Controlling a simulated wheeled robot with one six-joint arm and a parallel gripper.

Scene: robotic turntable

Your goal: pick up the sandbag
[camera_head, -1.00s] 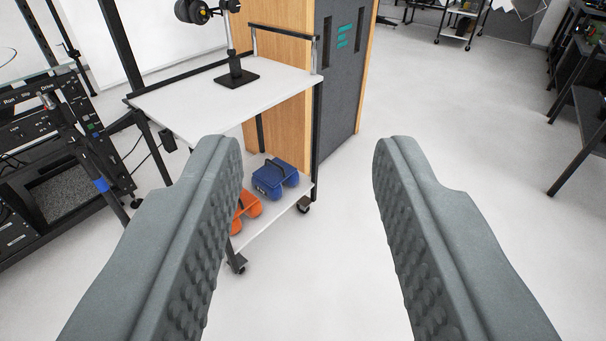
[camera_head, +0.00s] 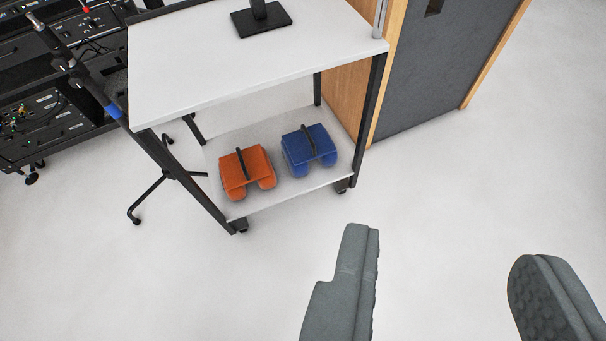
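Two sandbags lie side by side on the lower shelf of a white cart. The orange sandbag (camera_head: 259,166) is on the left and the blue sandbag (camera_head: 322,142) is on the right. Each has a dark strap handle across its top. My gripper (camera_head: 445,248) is open and empty, in the lower right of the picture. Its fingers are wide apart over bare floor, to the right of and nearer than the cart. Both sandbags are in full view, apart from the gripper.
The cart's white top (camera_head: 200,62) overhangs the lower shelf (camera_head: 216,143), with dark legs at its corners. A black stand base (camera_head: 261,20) is on the top. Floor in front is clear.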

